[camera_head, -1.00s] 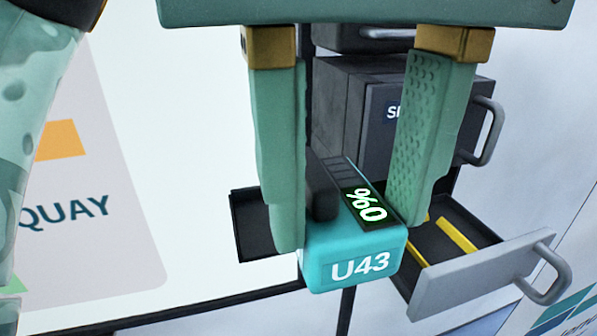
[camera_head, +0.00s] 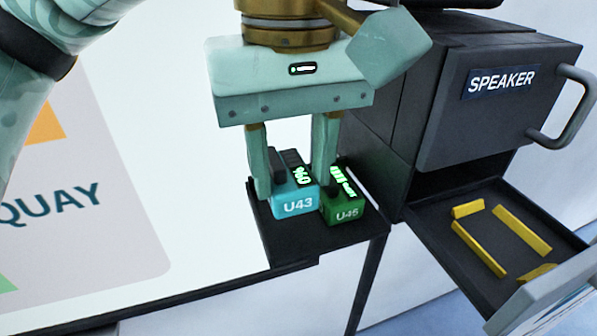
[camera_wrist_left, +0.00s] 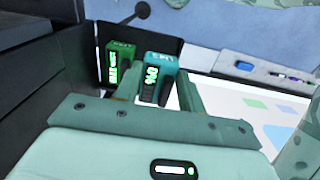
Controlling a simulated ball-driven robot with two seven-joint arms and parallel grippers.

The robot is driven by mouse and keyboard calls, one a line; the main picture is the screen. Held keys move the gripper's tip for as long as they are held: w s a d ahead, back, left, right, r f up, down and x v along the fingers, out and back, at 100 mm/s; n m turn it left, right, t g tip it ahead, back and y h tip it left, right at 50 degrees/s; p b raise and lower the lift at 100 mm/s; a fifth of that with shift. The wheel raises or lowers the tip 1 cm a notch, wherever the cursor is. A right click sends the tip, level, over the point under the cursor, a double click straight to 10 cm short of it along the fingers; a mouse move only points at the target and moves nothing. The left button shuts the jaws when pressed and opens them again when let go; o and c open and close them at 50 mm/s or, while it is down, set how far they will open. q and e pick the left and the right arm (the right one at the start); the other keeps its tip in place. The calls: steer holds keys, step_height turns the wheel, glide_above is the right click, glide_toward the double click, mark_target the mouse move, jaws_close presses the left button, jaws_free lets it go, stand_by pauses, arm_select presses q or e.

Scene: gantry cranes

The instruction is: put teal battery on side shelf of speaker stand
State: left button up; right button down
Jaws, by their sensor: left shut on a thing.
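The teal battery (camera_head: 297,200), marked U43, is between the fingers of my left gripper (camera_head: 294,185), which is shut on it. It is on or just above the black side shelf (camera_head: 330,238) of the speaker stand; I cannot tell if it touches. A green battery (camera_head: 343,207), marked U45, stands on the shelf right beside it, by the right finger. In the left wrist view the teal battery (camera_wrist_left: 160,72) is between the fingers, with the green battery (camera_wrist_left: 119,60) to its left. My right gripper is not in view.
The dark speaker cabinet (camera_head: 490,115) stands right of the shelf. Its lower drawer (camera_head: 455,262) is open, with yellow strips (camera_head: 478,250) inside and no battery. A white board (camera_head: 190,190) marked QUAY is at left. Bare shelf shows in front of the batteries.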

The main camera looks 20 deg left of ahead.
mark_target(289, 176)
arm_select(q)
steer(key=shift+w+a+f+p, duration=0.15)
steer(key=shift+w+f, duration=0.05)
steer(key=shift+f, duration=0.9)
steer(key=shift+w+a+f+p, duration=0.15)
steer(key=shift+f, duration=0.9)
steer(key=shift+s+d+f, duration=0.15)
steer(key=shift+f, duration=0.05)
steer(key=o, duration=0.8)
steer(key=shift+r, duration=0.1)
step_height(289, 176, up, 12)
steer(key=shift+r+p, duration=0.15)
steer(key=shift+p, duration=0.25)
